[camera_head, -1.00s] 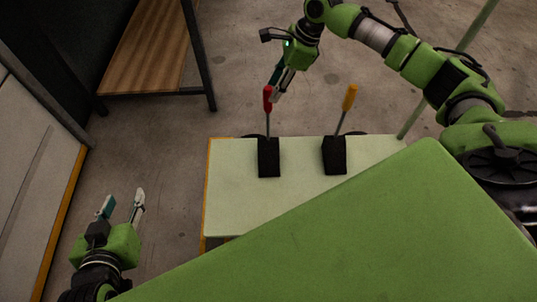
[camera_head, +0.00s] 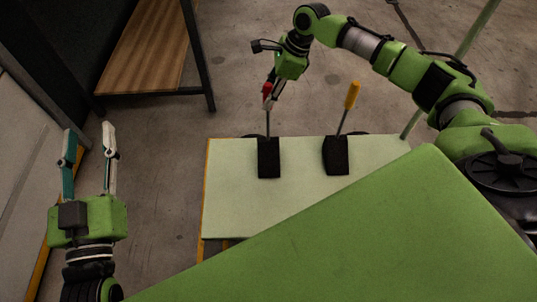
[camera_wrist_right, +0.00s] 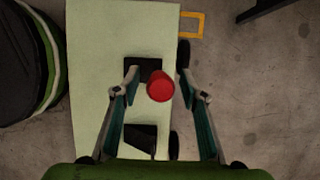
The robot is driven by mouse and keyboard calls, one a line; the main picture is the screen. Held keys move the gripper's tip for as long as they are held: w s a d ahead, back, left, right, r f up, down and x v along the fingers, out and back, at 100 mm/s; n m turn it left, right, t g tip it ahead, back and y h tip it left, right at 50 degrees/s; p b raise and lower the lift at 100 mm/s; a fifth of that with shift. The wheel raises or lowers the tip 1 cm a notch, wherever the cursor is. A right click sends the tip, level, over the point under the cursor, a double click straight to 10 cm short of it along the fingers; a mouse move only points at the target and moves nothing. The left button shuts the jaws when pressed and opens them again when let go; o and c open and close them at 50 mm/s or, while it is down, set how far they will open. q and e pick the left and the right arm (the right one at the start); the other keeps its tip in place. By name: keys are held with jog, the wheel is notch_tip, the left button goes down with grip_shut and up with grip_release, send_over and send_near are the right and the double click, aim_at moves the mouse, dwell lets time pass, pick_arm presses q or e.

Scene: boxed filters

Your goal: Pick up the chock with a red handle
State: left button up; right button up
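The chock with a red handle has a black block (camera_head: 268,158) standing on the pale table, with a thin rod rising to its red handle (camera_head: 267,89). My right gripper (camera_head: 271,92) is at the red handle in the head view. In the right wrist view, its fingers (camera_wrist_right: 160,95) are open, with the round red handle end (camera_wrist_right: 160,86) between them and a gap on each side. The chock's block (camera_wrist_right: 143,68) shows below the handle there. My left gripper (camera_head: 88,150) is open and empty, left of the table, fingers pointing away.
A second black chock (camera_head: 336,155) with an orange handle (camera_head: 352,95) stands to the right on the pale table (camera_head: 230,205). A green panel (camera_head: 380,240) covers the lower right. A wooden bench (camera_head: 145,50) stands at the back left.

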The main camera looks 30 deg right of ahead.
jog(key=shift+f, duration=0.15)
grip_shut()
jog(key=shift+w+a, duration=0.1)
